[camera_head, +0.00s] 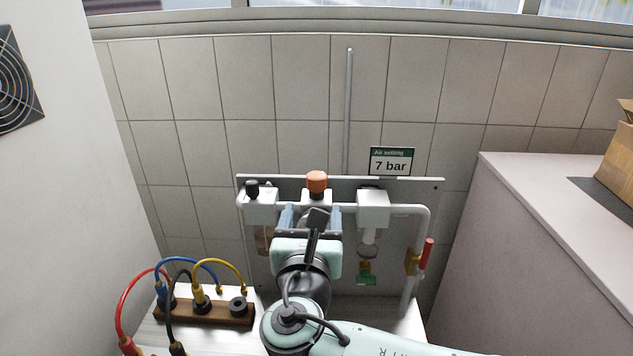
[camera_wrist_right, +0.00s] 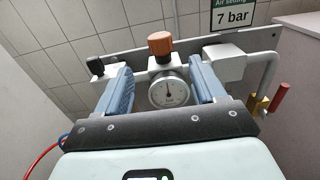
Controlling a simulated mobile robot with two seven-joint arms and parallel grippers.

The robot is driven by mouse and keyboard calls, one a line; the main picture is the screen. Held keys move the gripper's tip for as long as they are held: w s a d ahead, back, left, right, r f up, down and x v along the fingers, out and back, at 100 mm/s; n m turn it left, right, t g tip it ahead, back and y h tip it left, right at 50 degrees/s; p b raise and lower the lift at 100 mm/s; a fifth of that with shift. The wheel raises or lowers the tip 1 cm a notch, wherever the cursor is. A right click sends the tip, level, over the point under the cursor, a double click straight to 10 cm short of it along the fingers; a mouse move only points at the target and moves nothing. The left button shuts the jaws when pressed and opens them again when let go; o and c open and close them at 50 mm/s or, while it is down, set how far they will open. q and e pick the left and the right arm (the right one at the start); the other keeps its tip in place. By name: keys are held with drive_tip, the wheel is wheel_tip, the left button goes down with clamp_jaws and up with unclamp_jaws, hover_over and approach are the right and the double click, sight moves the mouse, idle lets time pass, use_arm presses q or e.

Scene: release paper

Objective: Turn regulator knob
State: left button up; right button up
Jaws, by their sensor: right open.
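The orange regulator knob (camera_head: 317,182) sits on top of the middle white block of the air unit on the wall panel. It also shows in the right wrist view (camera_wrist_right: 160,43), with a round pressure gauge (camera_wrist_right: 168,92) below it. My right gripper (camera_head: 312,212) is in front of the panel, lower than the knob. In the right wrist view its two blue fingers (camera_wrist_right: 162,85) are spread apart, with the gauge framed between them and the knob above. Nothing is held. The gripper hides the gauge in the head view. My left gripper is not in view.
A sign reading 7 bar (camera_head: 391,162) stands above the panel. A red-handled valve (camera_head: 427,253) is on the right pipe. Cables plug into a wooden block (camera_head: 205,312) at lower left. A pale counter (camera_head: 560,200) with a cardboard box (camera_head: 618,158) stands at right.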

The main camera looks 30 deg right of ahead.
sight(316, 185)
drive_tip(key=p+x, duration=0.1)
drive_tip(key=x, duration=1)
drive_tip(key=c, duration=1.1)
